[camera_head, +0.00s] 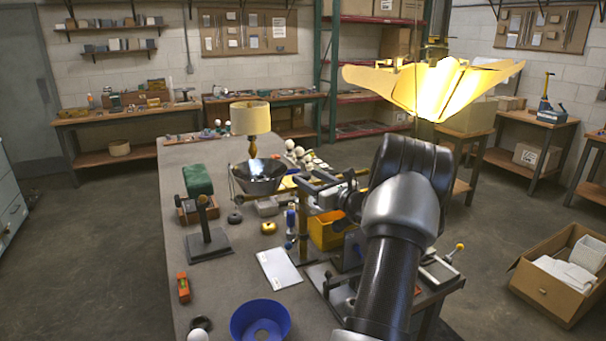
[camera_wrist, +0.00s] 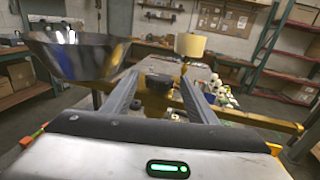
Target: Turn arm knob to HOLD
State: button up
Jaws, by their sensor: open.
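A dark round knob (camera_wrist: 157,86) sits on a brass lamp arm (camera_wrist: 240,116) in the wrist view. My gripper (camera_wrist: 161,76) is open, with one finger on each side of the knob in the picture; I cannot tell whether either finger touches it. A dark metal bowl-shaped shade (camera_wrist: 72,58) is to the left of the fingers. The shade also shows in the head view (camera_head: 259,178), where my arm hides much of the knob area. No HOLD marking is readable.
On the bench (camera_head: 205,275) are a small lamp with a cream shade (camera_head: 250,118), a yellow bin (camera_head: 328,232), a white sheet (camera_head: 279,268), a blue bowl (camera_head: 260,321) and a dark stand (camera_head: 207,240). A lit, yellow panelled shade (camera_head: 440,85) hangs above my arm.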

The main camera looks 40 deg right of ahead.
aim_at(307, 177)
jog(key=shift+w+d, duration=0.15)
jog(key=shift+w, duration=1.6)
jog(key=c, duration=1.1)
